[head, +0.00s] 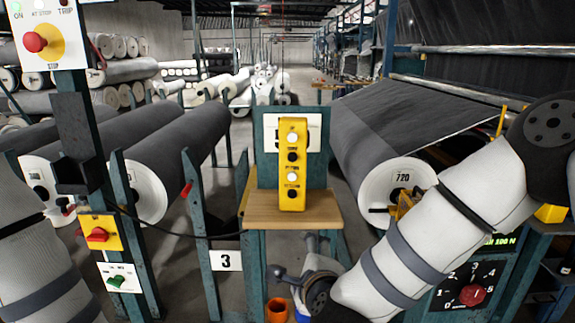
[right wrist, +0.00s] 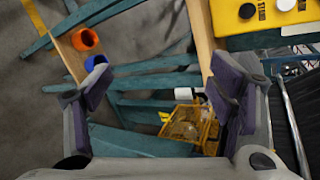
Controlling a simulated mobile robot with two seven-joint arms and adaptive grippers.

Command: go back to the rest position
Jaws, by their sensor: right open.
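My right gripper (head: 294,270) is low in the middle of the head view, in front of and below the wooden shelf. It is partly hidden by its own wrist. In the right wrist view its two dark fingers stand wide apart with nothing between them (right wrist: 155,105). My right arm comes in from the right and slants down to the middle. My left arm shows only as a sleeve at the left edge of the head view, and its gripper is out of the picture.
A yellow button box (head: 292,165) stands on the wooden shelf (head: 262,212). An orange cup (head: 277,310) is below it; a blue cup (right wrist: 95,62) shows beside it. Left are a post with a red stop button (head: 35,42) and dark rolls (head: 170,150); right is roll 720 (head: 385,192).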

